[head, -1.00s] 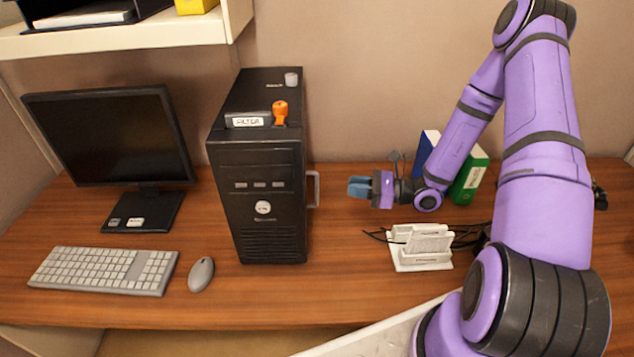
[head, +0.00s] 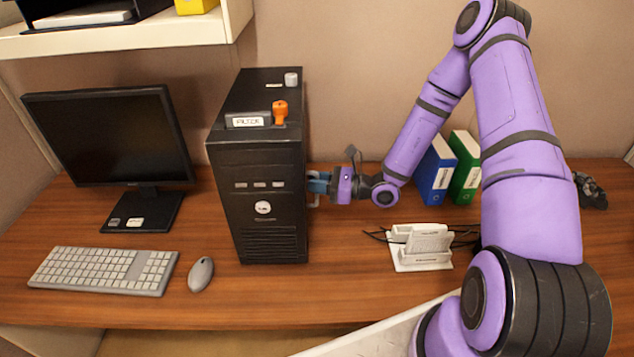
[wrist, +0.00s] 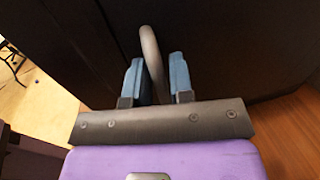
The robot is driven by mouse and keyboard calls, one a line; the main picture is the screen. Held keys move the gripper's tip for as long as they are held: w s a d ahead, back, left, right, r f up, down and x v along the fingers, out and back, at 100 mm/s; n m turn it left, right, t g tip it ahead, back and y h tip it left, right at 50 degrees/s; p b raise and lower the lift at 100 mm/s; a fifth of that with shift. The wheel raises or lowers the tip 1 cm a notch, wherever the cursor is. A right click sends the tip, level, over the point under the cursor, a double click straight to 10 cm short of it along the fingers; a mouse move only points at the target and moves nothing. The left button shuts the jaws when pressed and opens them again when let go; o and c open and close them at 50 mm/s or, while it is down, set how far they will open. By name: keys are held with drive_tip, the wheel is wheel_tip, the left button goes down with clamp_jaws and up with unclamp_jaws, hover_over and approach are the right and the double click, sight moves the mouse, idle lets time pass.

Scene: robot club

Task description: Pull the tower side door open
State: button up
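The black computer tower (head: 265,190) stands upright on the desk, its side door facing right. The door looks closed. A grey bar handle (head: 314,200) sticks out from that side; in the wrist view the handle (wrist: 152,62) curves out of the dark panel (wrist: 225,45). My gripper (head: 318,183) is at the handle with its blue fingers pointing at the tower. In the wrist view my gripper (wrist: 156,82) has one finger on each side of the handle. Gaps show between fingers and handle, so it is open around it and not gripping.
A monitor (head: 108,135), keyboard (head: 105,270) and mouse (head: 201,274) are left of the tower. A filter box (head: 247,120) and an orange item (head: 280,112) lie on top. A white stand (head: 420,248) and binders (head: 436,172) are to the right.

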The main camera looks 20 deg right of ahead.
clamp_jaws()
drive_tip(key=shift+d, duration=0.1)
